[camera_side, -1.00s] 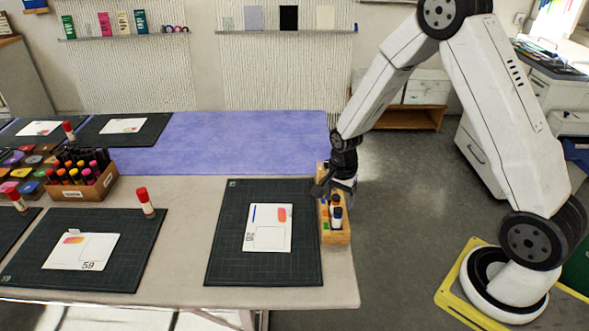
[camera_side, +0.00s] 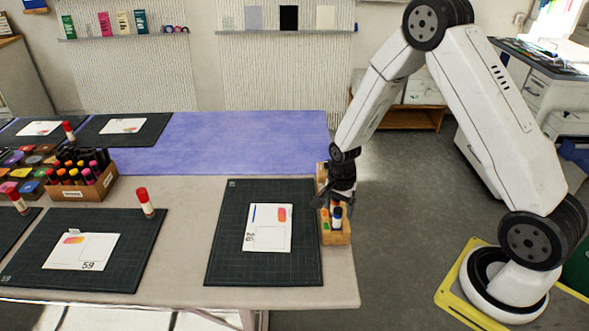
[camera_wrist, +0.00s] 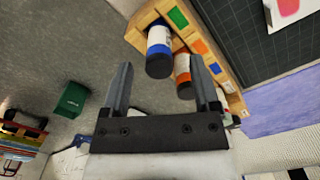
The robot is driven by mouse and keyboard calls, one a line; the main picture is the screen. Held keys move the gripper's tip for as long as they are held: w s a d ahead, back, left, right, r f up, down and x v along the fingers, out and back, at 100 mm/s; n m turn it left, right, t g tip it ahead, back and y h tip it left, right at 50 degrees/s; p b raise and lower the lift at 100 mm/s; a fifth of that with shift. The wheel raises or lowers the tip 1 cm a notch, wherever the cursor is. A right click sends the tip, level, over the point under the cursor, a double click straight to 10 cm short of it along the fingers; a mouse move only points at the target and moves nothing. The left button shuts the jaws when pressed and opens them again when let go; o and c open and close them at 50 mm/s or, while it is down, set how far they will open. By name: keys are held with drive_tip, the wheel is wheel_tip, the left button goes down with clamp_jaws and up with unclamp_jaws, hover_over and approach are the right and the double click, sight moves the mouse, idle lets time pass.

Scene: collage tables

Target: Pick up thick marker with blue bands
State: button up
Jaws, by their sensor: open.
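A thick white marker with blue bands (camera_wrist: 158,50) stands in a wooden holder (camera_wrist: 145,18) in the wrist view, between and beyond my open fingers. In the side view the blue-banded marker (camera_side: 337,217) is in the front part of the holder (camera_side: 336,239) at the table's right edge. An orange-banded marker (camera_wrist: 183,72) stands beside it, near my right-hand fingertip in the wrist view. My gripper (camera_wrist: 160,82) is open and empty. In the side view my gripper (camera_side: 335,196) is just above the holder and hides part of it.
A dark cutting mat (camera_side: 225,255) with a printed card (camera_side: 262,238) lies left of the holder. A box of markers (camera_side: 92,190) and glue sticks (camera_side: 145,203) are farther left. Open floor lies right of the table edge.

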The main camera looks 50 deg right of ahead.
sight(337, 218)
drive_tip(key=shift+f, duration=2.25)
drive_tip(key=shift+c, duration=0.2)
clamp_jaws()
